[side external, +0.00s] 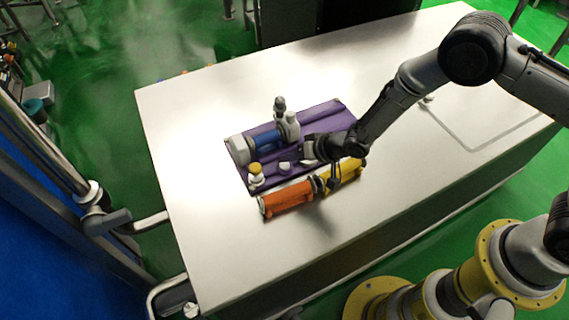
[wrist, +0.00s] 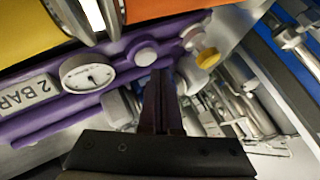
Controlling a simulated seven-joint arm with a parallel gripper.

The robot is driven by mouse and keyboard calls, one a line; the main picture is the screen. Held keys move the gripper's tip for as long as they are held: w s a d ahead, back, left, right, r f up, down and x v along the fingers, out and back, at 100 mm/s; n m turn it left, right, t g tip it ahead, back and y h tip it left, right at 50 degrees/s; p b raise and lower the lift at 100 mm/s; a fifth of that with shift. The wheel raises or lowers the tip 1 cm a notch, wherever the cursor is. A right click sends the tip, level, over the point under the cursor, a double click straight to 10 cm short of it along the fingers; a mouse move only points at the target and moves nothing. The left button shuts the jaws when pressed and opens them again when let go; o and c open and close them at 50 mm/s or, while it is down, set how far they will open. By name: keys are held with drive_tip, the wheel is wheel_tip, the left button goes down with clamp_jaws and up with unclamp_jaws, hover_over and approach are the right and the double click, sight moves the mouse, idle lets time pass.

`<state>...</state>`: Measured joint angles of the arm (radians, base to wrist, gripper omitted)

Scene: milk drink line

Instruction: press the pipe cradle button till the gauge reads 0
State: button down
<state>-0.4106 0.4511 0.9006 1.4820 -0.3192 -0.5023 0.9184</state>
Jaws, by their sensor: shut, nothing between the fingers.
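The purple pipe cradle (side external: 321,117) lies on the white table and also shows in the wrist view (wrist: 118,47). In the wrist view a round white gauge (wrist: 88,74) sits on it with a short dark needle; I cannot read its value. A round white button (wrist: 147,52) is right of the gauge. A yellow-topped knob (wrist: 208,58) on a white base is further right; it also shows in the side view (side external: 255,169). My gripper (wrist: 161,73) is shut and empty, its tips close to the white button. I cannot tell whether they touch it.
A label plate reading "2 BAR" (wrist: 27,94) is left of the gauge. An orange pipe (side external: 287,197) and a yellow pipe (side external: 349,172) lie along the cradle's front edge. A blue pipe section (side external: 265,140) with grey fittings is behind. The table left of the cradle is clear.

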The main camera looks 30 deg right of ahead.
sight(288, 167)
drive_tip(key=shift+f, duration=0.15)
drive_tip(key=shift+f, duration=0.3)
drive_tip(key=shift+f, duration=0.4)
idle(1.1)
drive_tip(key=shift+r, duration=0.85)
drive_tip(key=shift+r, duration=2.5)
